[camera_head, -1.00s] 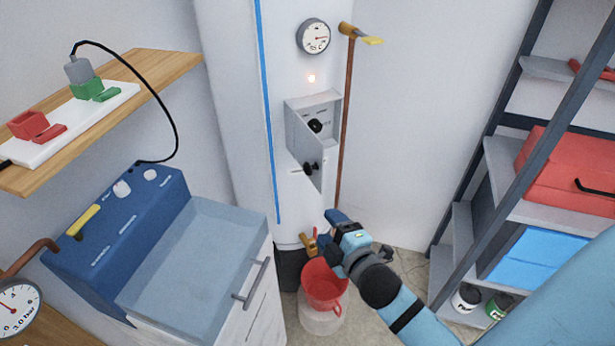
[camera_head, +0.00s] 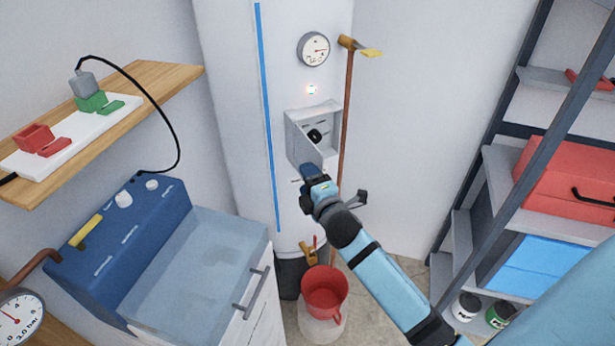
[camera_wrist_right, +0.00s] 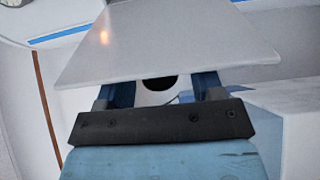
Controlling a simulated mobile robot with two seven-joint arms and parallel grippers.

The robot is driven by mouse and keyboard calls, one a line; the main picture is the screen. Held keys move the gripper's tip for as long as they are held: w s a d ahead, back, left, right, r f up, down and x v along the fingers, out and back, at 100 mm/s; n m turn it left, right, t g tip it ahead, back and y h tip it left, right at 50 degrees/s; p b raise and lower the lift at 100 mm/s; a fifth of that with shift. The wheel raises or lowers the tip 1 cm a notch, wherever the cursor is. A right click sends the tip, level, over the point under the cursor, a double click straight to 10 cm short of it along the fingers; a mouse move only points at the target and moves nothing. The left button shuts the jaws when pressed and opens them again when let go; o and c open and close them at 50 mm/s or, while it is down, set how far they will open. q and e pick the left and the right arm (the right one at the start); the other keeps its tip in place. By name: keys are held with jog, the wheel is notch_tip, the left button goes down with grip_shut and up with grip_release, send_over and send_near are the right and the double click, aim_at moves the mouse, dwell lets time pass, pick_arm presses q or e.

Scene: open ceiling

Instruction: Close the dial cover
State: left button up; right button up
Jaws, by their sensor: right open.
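The dial box (camera_head: 320,122) is on the white cylinder below a round gauge, and a black dial (camera_head: 315,136) shows inside it. Its cover (camera_head: 330,158) hangs open at the lower front, and my right gripper hides much of it. My right gripper (camera_head: 308,172) is at the cover's lower part. In the right wrist view, a light grey panel that looks like the cover (camera_wrist_right: 165,45) lies across the fingers (camera_wrist_right: 160,92) and hides their tips. The fingers are apart, with a dark round spot between them. I cannot tell whether they touch the cover. My left gripper is not in view.
A copper pipe (camera_head: 346,110) with a yellow-handled valve runs close to the right of the box. A red bucket (camera_head: 324,290) stands below. A shelf rack (camera_head: 500,180) is on the right, a blue-and-white sink unit (camera_head: 200,260) on the left.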

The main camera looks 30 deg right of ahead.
jog(key=shift+w, duration=0.35)
grip_shut()
jog(key=shift+d, duration=0.1)
jog(key=shift+d, duration=0.1)
